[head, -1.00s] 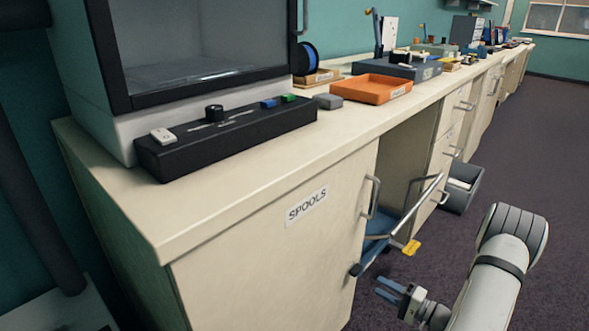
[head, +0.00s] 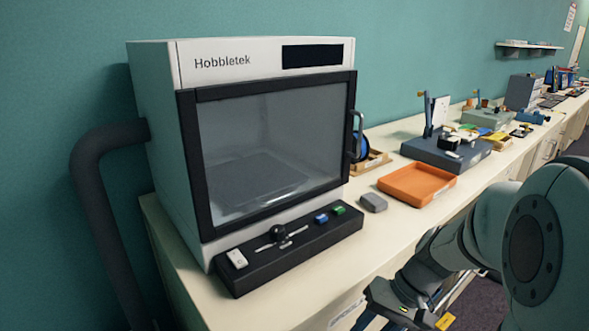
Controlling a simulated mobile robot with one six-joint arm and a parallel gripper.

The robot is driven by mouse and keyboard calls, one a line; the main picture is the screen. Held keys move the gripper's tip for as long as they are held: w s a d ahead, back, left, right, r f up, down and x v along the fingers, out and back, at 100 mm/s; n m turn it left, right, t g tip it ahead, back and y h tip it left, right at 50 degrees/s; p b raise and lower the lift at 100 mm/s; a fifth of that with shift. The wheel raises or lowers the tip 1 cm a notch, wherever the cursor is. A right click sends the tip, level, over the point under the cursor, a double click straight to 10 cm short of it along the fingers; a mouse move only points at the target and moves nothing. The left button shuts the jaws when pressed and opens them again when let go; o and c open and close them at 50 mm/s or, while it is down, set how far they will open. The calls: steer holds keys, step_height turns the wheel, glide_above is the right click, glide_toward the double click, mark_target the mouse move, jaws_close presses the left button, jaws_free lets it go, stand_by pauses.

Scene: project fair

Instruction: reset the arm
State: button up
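My arm enters at the right of the head view, large and close, in front of the long bench (head: 190,285). It bends down to the left, and my gripper (head: 388,305) is at the bottom edge, in front of the bench's front edge. The lower part of the gripper is cut off by the frame, so its fingertips and the gap between them do not show clearly. I see nothing held in it.
A Hobbletek machine (head: 265,130) with its glass door shut stands on the bench, a black control panel (head: 290,250) before it. A grey block (head: 373,203), an orange tray (head: 416,184) and a blue-grey box (head: 445,152) lie to the right. A dark pipe (head: 95,215) runs at left.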

steer(key=s+r+t+h+p, duration=0.2)
steer(key=r+p, duration=0.3)
steer(key=r, duration=0.4)
steer(key=s+r+n+t+h+p, duration=0.1)
steer(key=s+r+h+p, duration=0.2)
steer(key=r, duration=0.5)
steer(key=shift+s+d+r+t+h+p, duration=0.3)
steer(key=shift+r+t+h+p, duration=0.15)
steer(key=shift+p, duration=0.4)
steer(key=shift+a+f, duration=0.1)
